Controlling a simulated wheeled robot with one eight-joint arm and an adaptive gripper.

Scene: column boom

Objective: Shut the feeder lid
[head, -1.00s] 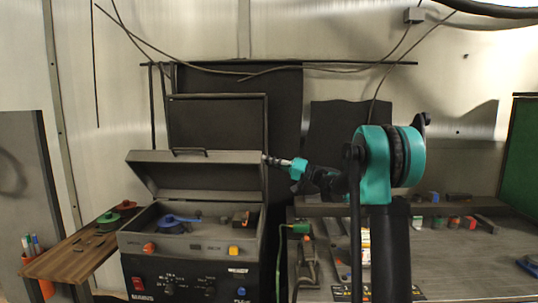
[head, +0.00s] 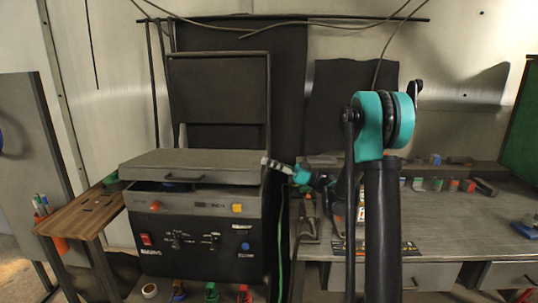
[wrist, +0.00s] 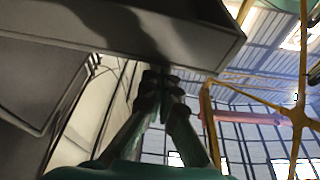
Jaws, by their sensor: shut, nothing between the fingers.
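The feeder is a dark grey box (head: 205,238) with knobs and buttons on its front, in the left half of the head view. Its grey lid (head: 190,160), with a dark front handle, lies almost flat over the top. A narrow dark gap shows under the lid's front edge, with a bit of blue inside. My gripper (head: 272,163) is shut and empty at the lid's right edge. In the wrist view my gripper's fingers (wrist: 160,78) are together just below the lid's edge (wrist: 120,38); I cannot tell whether they touch it.
A wooden side shelf (head: 85,212) stands left of the feeder. A grey workbench (head: 455,225) with several small blocks along its back is on the right. A dark upright panel (head: 218,88) stands behind the feeder. Cables hang above.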

